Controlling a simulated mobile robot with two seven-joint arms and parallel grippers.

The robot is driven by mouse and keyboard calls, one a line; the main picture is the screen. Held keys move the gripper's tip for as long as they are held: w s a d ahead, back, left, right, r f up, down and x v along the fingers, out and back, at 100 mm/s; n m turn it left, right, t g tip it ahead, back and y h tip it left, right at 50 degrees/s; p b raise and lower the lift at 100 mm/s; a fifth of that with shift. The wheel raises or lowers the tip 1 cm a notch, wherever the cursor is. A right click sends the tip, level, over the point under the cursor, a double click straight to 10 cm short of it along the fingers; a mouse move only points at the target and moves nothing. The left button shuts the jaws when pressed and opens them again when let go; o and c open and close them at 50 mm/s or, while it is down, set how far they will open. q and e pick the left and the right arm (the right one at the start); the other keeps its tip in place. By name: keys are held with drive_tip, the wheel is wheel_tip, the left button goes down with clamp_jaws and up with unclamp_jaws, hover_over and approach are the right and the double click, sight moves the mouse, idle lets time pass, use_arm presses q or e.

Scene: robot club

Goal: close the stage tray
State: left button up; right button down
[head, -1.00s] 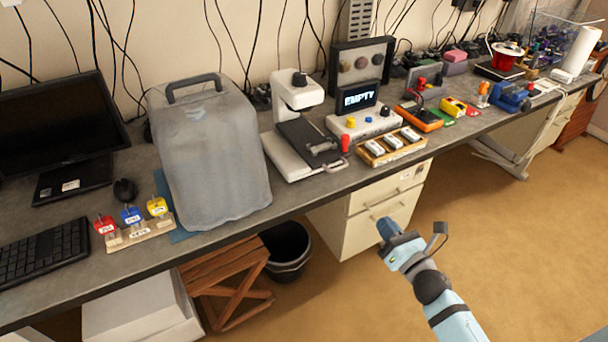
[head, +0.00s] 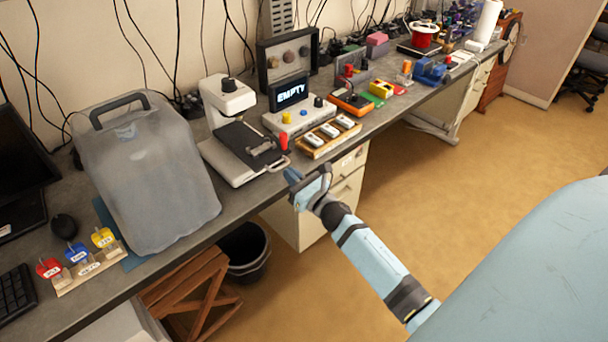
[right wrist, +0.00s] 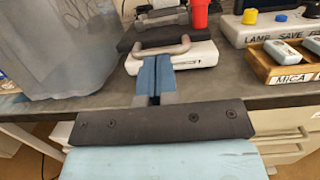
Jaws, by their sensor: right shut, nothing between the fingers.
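The stage tray (head: 249,144) is a dark plate on a white microscope-like instrument (head: 228,98) on the bench. It slants toward the bench's front edge, with a grey handle (head: 279,164) at its near end. In the right wrist view the handle (right wrist: 162,50) lies just beyond the fingertips, in front of the dark plate (right wrist: 130,40). My right gripper (head: 291,176) is by the bench edge, close to the handle. Its blue fingers (right wrist: 155,76) are together and hold nothing; touch with the handle cannot be told. My left gripper is out of view.
A grey covered case (head: 150,175) stands left of the instrument. A red-capped item (head: 284,140), a console reading EMPTY (head: 290,118) and a wooden slide rack (head: 328,136) stand close on its right. Drawers (head: 345,190) and a black bin (head: 246,252) are below.

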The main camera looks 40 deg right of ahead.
sight(263, 150)
drive_tip(key=shift+w+r, duration=0.1)
drive_tip(key=shift+w, duration=0.45)
drive_tip(key=w+b, duration=0.1)
drive_tip(key=w, duration=0.2)
drive_tip(key=w+b, duration=0.2)
drive_tip(key=w, duration=0.1)
drive_tip(key=w+b, duration=0.2)
drive_tip(key=w, duration=0.1)
drive_tip(key=shift+w+a+f, duration=0.25)
drive_tip(key=shift+w+a, duration=0.15)
drive_tip(key=shift+w+r+b, duration=0.1)
drive_tip(key=shift+w+b, duration=0.25)
drive_tip(key=shift+r, duration=0.4)
